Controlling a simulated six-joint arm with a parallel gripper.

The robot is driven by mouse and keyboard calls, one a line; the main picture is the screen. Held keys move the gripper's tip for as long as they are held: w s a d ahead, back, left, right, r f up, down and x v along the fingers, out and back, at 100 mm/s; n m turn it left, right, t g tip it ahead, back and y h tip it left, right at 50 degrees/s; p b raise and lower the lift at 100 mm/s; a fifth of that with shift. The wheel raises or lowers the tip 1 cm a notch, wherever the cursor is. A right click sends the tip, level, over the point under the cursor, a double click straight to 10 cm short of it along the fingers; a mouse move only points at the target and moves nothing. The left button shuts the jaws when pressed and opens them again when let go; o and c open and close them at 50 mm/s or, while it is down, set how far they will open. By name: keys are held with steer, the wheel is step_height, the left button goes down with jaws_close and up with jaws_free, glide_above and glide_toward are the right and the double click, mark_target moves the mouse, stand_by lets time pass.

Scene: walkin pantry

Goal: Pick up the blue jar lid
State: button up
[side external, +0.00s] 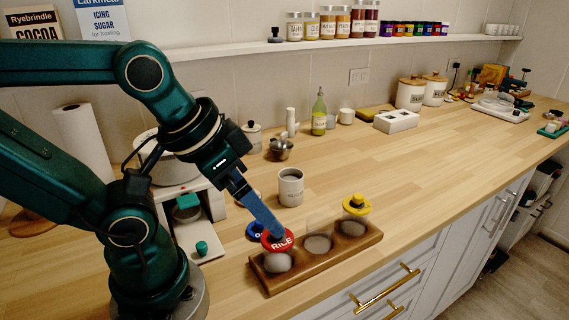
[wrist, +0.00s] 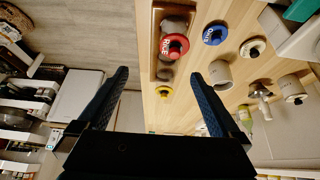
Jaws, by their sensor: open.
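The blue jar lid (side external: 254,231) lies on the wooden counter, left of the red RICE lid and partly hidden by it in the side view. In the wrist view the blue lid (wrist: 215,34) shows whole, with a round knob and white lettering. The red lid (side external: 277,241) sits on or over the left jar of the wooden tray; it also shows in the wrist view (wrist: 175,46). My gripper (wrist: 158,73) is open, with nothing between its fingers. In the side view its blue fingers (side external: 268,221) overlap the red lid; the exact gap cannot be told.
The wooden tray (side external: 345,248) holds glass jars, one with a yellow lid (side external: 356,203). A grey-white canister (side external: 290,187) stands behind the lids. A cream lid (wrist: 252,47) lies near the blue one. A white machine (side external: 196,232) stands to the left.

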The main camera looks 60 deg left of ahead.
step_height(320, 180, up, 5)
steer(key=g, duration=0.6)
glide_above(260, 227)
steer(key=a, duration=0.1)
steer(key=f, duration=2.1)
steer(key=shift+w, duration=0.2)
